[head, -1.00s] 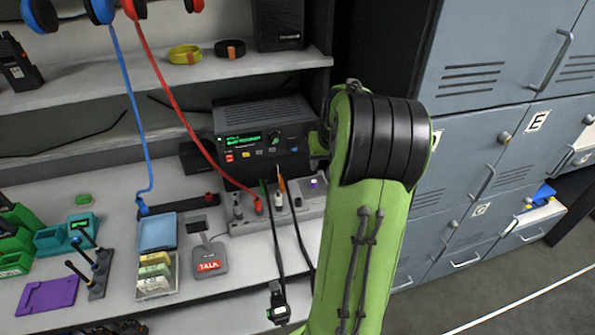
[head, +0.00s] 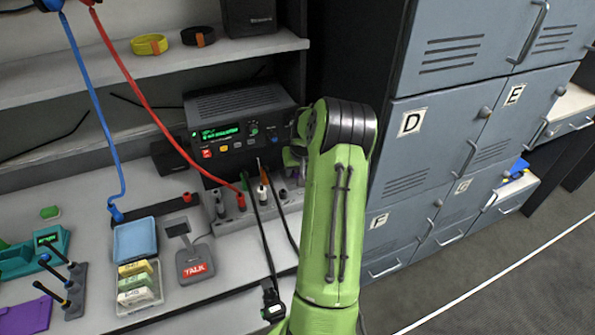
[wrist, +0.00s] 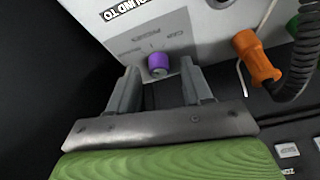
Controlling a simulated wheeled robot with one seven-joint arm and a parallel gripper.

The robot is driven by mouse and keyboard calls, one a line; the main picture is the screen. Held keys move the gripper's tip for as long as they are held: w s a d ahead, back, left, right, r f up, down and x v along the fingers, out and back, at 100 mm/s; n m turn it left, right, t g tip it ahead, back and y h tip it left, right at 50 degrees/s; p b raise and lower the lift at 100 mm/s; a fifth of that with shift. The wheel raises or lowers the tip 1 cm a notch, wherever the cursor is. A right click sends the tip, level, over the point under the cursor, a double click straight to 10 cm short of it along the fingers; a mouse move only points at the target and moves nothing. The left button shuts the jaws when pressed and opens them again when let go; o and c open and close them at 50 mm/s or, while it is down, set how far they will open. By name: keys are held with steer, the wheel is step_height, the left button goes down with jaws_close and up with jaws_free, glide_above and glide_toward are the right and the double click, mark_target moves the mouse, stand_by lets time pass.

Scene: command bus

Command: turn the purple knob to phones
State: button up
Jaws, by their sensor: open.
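The purple knob (wrist: 158,62) shows in the wrist view on a light grey panel, with small printed labels beside it that are too blurred to read. My gripper (wrist: 158,82) is open, its two grey fingers pointing toward the knob, one to each side of it. The knob lies at or just beyond the fingertips, and I cannot tell whether they touch it. In the head view my green arm reaches to the right end of the grey jack panel (head: 230,222). The gripper is mostly hidden there behind the arm.
An orange plug (wrist: 258,58) with a black cable sits right of the fingers in the wrist view. The black radio (head: 240,130) stands behind the panel. A TALK pedestal (head: 193,262) stands to the left. Grey lockers (head: 405,180) rise to the right.

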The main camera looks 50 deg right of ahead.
steer(key=shift+f, duration=0.15)
jaws_close()
steer(key=shift+w, duration=0.1)
steer(key=m+g+h+b, duration=0.1)
steer(key=m, duration=0.3)
steer(key=shift+w+a, duration=0.1)
steer(key=shift+w+m+g+h, duration=0.15)
steer(key=shift+m+g, duration=0.25)
steer(key=shift+m, duration=0.8)
steer(key=shift+s+m+g+h, duration=0.1)
steer(key=shift+m+g+h, duration=0.25)
steer(key=shift+m, duration=0.85)
jaws_free()
